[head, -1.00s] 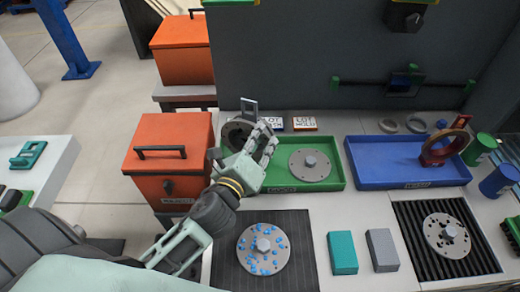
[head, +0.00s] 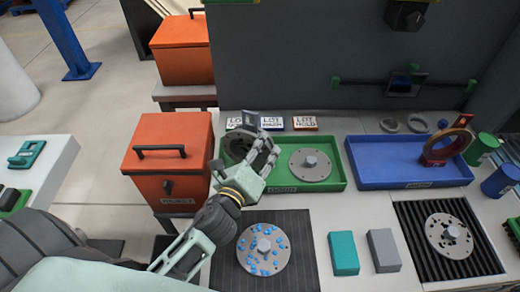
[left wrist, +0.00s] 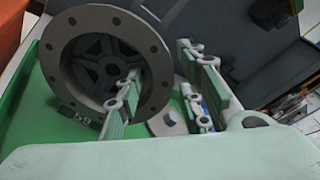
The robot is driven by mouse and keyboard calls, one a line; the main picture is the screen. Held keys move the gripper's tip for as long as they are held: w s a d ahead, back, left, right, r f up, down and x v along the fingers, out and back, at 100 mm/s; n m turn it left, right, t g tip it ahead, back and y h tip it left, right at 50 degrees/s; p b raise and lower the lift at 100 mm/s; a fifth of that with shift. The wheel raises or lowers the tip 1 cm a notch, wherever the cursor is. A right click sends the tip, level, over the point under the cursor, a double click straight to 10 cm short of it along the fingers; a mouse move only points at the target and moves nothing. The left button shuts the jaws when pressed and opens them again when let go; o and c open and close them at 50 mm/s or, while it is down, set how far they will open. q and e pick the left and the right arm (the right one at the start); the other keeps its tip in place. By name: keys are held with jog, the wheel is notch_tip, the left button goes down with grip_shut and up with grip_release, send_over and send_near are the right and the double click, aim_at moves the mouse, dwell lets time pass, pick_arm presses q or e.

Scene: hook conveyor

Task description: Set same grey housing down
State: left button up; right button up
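The grey housing (head: 236,146) is a round part with a ring of bolt holes and a dark spoked centre. It is at the left end of the green tray (head: 338,182), low over or touching its floor; I cannot tell which. My left gripper (head: 264,146) is at its right side. In the left wrist view the housing (left wrist: 78,78) fills the upper left, with its rim between the fingers of my left gripper (left wrist: 160,88). The fingers stand apart around the rim, and their contact is partly hidden. My right gripper is out of view.
A grey flanged disc (head: 310,168) lies in the tray's right half. A blue tray (head: 385,180) with a reddish ring part (head: 447,143) is to its right. An orange reject bin (head: 165,160) stands left. A blue-specked disc (head: 263,250) lies on a dark mat in front.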

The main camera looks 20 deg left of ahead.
pick_arm(q)
jog(key=s+r+b, duration=0.1)
jog(key=s+b, duration=0.2)
jog(key=s, duration=0.9)
jog(key=shift+d+r, duration=0.15)
dwell(0.6)
